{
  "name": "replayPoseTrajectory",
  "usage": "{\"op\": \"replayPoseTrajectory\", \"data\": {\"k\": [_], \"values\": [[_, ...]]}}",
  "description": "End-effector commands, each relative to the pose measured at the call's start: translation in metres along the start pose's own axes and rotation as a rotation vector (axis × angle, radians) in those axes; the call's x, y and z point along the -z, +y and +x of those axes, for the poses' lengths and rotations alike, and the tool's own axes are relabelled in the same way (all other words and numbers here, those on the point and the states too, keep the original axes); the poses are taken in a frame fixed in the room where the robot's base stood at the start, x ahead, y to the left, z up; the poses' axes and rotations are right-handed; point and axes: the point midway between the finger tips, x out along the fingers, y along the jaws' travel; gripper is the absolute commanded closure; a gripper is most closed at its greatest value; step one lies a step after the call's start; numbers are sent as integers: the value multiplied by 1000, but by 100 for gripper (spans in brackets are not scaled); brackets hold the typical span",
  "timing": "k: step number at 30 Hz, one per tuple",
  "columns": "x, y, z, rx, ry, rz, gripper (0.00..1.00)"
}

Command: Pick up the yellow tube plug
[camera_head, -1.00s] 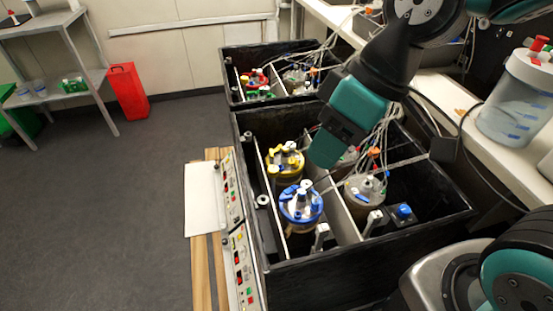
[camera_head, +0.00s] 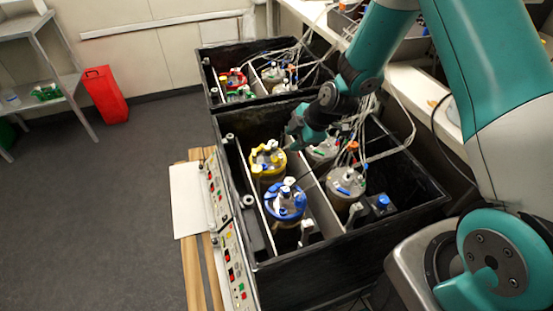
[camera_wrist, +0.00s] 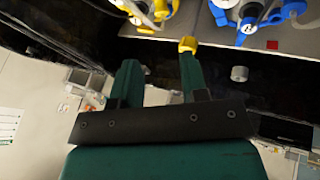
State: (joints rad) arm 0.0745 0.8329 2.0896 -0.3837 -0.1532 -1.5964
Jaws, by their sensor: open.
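A yellow plug-like piece (camera_wrist: 188,45) shows at the tip of the right finger in the wrist view; I cannot tell whether they touch. My gripper (camera_wrist: 160,65) is open, its two green fingers apart with nothing visible between them. In the head view my gripper (camera_head: 298,132) is over the black box, just behind and right of the yellow-ringed vessel (camera_head: 267,158). Part of that vessel (camera_wrist: 150,12) shows at the wrist view's top edge. In the head view I cannot pick out the plug surely from the vessel's other yellow fittings.
A blue-ringed vessel (camera_head: 285,202) stands in front of the yellow one, and a grey-topped vessel (camera_head: 345,182) stands to its right. Box dividers, walls and loose tubes (camera_head: 365,125) crowd the space. A second black box (camera_head: 212,88) with vessels lies behind.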

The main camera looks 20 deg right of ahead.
Motion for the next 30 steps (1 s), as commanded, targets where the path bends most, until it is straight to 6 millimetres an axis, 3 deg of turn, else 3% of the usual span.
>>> {"op": "replayPoseTrajectory", "data": {"k": [9,19,30], "values": [[1,-1,68,3,0,0,60],[1,-2,94,3,0,1,60],[-1,-4,137,1,0,1,60]]}}
